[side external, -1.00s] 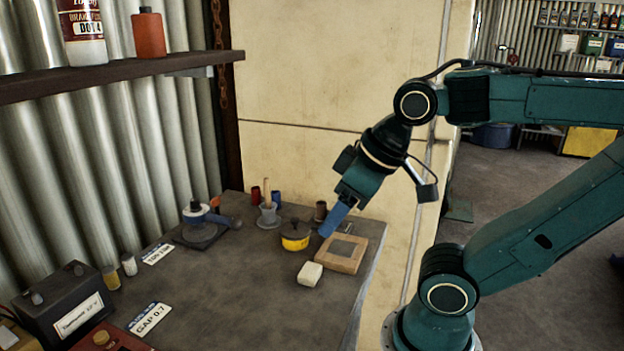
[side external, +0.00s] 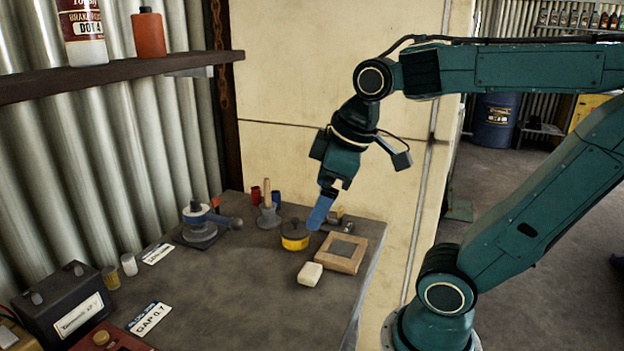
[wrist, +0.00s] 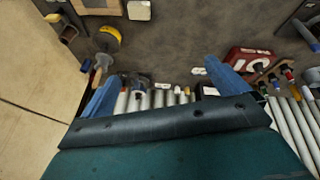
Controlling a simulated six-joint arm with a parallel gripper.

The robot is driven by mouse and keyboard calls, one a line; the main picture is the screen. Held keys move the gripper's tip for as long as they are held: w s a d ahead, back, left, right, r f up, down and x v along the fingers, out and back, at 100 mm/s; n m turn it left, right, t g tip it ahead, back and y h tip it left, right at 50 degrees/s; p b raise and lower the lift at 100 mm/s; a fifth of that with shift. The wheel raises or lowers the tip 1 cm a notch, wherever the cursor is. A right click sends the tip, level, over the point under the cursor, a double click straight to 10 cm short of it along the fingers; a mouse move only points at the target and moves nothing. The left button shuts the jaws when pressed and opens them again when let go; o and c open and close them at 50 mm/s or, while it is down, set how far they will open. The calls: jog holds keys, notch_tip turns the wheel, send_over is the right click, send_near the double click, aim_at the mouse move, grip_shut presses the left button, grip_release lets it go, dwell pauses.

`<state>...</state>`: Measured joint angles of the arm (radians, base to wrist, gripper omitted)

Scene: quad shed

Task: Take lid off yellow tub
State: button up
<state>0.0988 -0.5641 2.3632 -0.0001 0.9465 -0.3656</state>
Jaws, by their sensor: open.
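The yellow tub (side external: 295,243) stands on the grey bench with its dark lid (side external: 295,228) on top. In the wrist view the tub (wrist: 112,32) is at upper left, with the dark lid (wrist: 106,42) facing the camera. My gripper (side external: 316,219) has blue fingers and points down, just right of the tub and above the bench in the side view. The fingers look apart from the lid. In the wrist view my gripper (wrist: 163,82) is open, with nothing between its fingertips; the tub lies beyond the left finger.
A wooden frame (side external: 355,262) and pale block (side external: 310,273) lie right and front of the tub. A brown piece (side external: 336,214) is behind my fingers. A grey pot with a wooden handle (side external: 269,213) stands behind left. The bench's middle is clear.

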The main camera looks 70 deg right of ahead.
jog(key=w+d+n+g, duration=0.3)
jog(key=w+d+n, duration=0.3)
jog(key=w+d, duration=0.15)
jog(key=n+g, duration=0.2)
jog(key=n, duration=0.5)
send_over(295, 219)
jog(key=f, duration=0.5)
jog(key=shift+d, duration=0.25)
jog(key=shift+f, duration=4.3)
jog(key=shift+f, duration=0.1)
jog(key=shift+a+f, duration=0.15)
jog(key=shift+f, duration=1.1)
jog(key=shift+a+f, duration=0.1)
jog(key=shift+f, duration=1.15)
jog(key=shift+c, duration=0.2)
